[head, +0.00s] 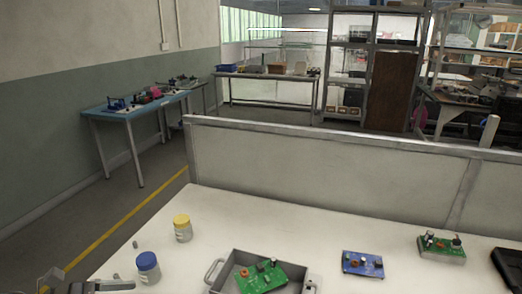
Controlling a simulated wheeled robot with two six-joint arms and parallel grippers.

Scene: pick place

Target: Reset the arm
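Part of my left gripper (92,286) shows at the bottom left corner, low over the white table (215,215). Most of it is cut off by the frame, so I cannot see whether its fingers are apart. It is just left of a jar with a blue lid (148,268). My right gripper is not clearly in view.
A jar with a yellow lid (182,229) stands further back. A grey tray (232,256) holds a green circuit board (262,279). A blue board (362,264) and another green board (441,247) lie right. A black object (510,267) is at the right edge. A partition (320,165) stands behind.

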